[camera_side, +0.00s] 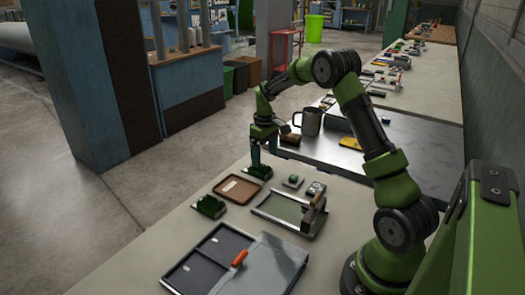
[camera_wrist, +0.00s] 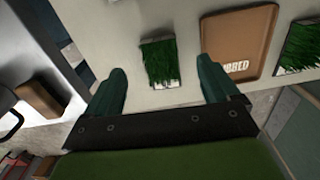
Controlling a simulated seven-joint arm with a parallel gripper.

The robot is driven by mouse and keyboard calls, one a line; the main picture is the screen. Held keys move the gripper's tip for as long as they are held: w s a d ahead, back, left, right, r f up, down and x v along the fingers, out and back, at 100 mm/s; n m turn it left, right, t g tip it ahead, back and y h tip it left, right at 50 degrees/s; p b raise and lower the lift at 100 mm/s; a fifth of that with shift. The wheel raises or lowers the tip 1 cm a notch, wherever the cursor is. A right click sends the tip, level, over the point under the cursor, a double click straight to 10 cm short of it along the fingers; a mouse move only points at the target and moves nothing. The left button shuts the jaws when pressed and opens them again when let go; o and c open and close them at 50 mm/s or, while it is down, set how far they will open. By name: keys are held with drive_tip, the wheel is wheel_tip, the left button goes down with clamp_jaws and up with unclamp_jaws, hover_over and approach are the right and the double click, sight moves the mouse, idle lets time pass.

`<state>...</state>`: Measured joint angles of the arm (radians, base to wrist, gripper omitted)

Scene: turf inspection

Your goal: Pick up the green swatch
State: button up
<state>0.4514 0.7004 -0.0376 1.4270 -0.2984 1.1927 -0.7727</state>
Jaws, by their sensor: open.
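A green swatch of grass-like turf with a pale edge lies flat on the pale bench, in the side view (camera_side: 260,172) and in the wrist view (camera_wrist: 161,62). My gripper (camera_side: 263,157) is open and empty, pointing down over this swatch. In the wrist view its two fingers (camera_wrist: 162,72) stand apart to the left and right of the swatch. I cannot tell how much height separates the fingertips from it. A second, similar green swatch (camera_side: 208,206) lies on the other side of the brown tray; it also shows in the wrist view (camera_wrist: 300,46).
The brown tray (camera_side: 224,184) with partly readable lettering lies between the swatches. A small green-topped piece (camera_side: 293,181), a small device (camera_side: 316,188) and a wooden-handled frame (camera_side: 290,222) are nearby. A dark case (camera_side: 190,271) with an orange-handled tool (camera_side: 239,258) lies in front. A mug (camera_side: 309,121) stands behind.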

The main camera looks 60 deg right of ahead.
sight(265, 169)
drive_tip(key=shift+f, duration=2.95)
drive_tip(key=c, duration=1.1)
